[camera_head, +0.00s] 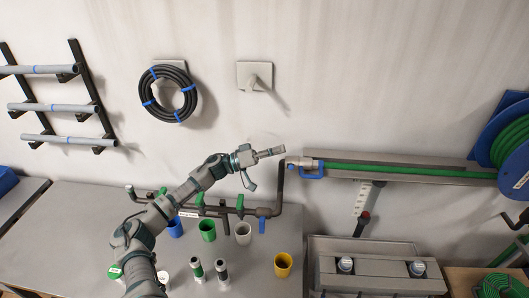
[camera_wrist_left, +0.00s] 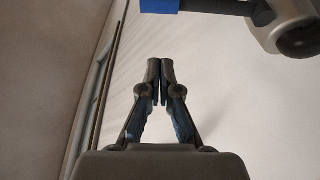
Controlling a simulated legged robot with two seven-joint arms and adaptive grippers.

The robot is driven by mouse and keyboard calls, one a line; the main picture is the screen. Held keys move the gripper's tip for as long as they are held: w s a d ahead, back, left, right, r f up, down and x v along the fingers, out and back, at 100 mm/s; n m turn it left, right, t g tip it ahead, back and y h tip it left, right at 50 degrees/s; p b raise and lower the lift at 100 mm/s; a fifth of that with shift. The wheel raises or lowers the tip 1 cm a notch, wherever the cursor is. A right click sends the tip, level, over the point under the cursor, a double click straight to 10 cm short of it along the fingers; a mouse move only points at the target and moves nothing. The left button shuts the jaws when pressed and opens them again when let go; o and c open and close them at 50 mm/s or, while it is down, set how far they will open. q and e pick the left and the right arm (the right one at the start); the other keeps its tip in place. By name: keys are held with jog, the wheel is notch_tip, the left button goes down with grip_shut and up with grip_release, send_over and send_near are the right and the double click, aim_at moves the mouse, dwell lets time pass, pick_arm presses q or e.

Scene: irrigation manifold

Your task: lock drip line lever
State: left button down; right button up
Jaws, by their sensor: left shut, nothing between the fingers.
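A grey coupling (camera_head: 304,162) with a blue lever (camera_head: 311,176) joins the dark pipe to the green drip line (camera_head: 400,171) along a wall rail. The lever lies below the coupling, roughly level. My left gripper (camera_head: 282,150) is shut and empty, up and left of the coupling, apart from it. In the left wrist view its fingers (camera_wrist_left: 160,72) are together with only wall behind them. A blue part (camera_wrist_left: 172,6) and a grey rounded fitting (camera_wrist_left: 290,24) show at the top of that view, beyond the fingertips. My right gripper is out of view.
Cups, including a yellow one (camera_head: 283,264), stand on the bench. A grey bin (camera_head: 375,285) is at lower right. The wall above the coupling is clear.

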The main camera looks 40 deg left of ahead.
pick_arm(q)
jog(key=d, duration=0.1)
jog(key=d+f, duration=0.2)
jog(key=shift+s+d+f, duration=0.1)
jog(key=shift+s+f, duration=0.15)
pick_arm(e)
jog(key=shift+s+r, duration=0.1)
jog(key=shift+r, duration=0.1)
